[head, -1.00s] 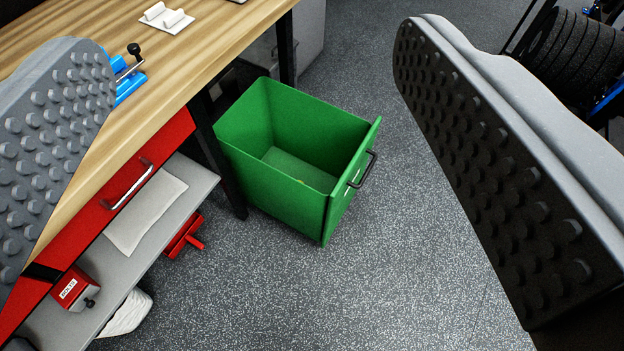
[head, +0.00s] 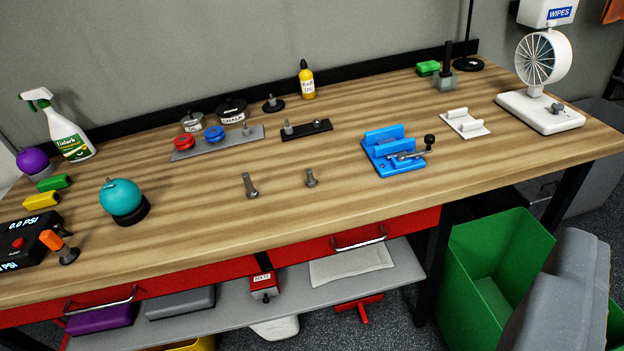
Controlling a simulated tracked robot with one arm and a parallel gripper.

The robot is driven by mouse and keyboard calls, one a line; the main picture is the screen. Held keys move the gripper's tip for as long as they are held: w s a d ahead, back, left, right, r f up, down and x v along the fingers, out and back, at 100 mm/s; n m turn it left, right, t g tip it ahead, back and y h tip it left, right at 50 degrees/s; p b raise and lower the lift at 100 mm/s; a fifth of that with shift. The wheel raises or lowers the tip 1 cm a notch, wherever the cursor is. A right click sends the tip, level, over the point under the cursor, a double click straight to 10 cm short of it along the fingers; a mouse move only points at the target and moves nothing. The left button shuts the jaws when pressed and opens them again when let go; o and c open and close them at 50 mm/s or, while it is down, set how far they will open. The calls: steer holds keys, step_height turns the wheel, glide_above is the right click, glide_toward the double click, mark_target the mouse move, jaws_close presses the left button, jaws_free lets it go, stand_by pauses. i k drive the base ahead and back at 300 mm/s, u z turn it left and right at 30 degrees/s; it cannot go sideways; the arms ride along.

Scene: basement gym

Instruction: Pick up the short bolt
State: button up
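Two grey bolts stand upright, head down, on the wooden workbench. The short bolt (head: 311,179) is near the middle of the bench, and a taller bolt (head: 250,186) stands just left of it. Of my gripper, only one grey finger (head: 562,295) shows, at the lower right beyond the bench front. The other finger is out of view. Nothing lies against the visible finger's inner side, so my gripper appears open and empty, well away from the bolts.
A blue vise (head: 392,152) sits right of the short bolt, and a black tray (head: 306,131) with small parts is behind it. A teal ball (head: 121,197) stands left. A green bin (head: 478,262) is on the floor at right. Bare wood surrounds both bolts.

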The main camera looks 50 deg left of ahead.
mark_target(311, 182)
steer(key=u, duration=0.3)
steer(key=i, duration=0.1)
steer(key=u, duration=2.9)
steer(key=k, duration=0.85)
steer(key=z, duration=0.85)
steer(key=i, duration=0.9)
steer(key=z, duration=0.05)
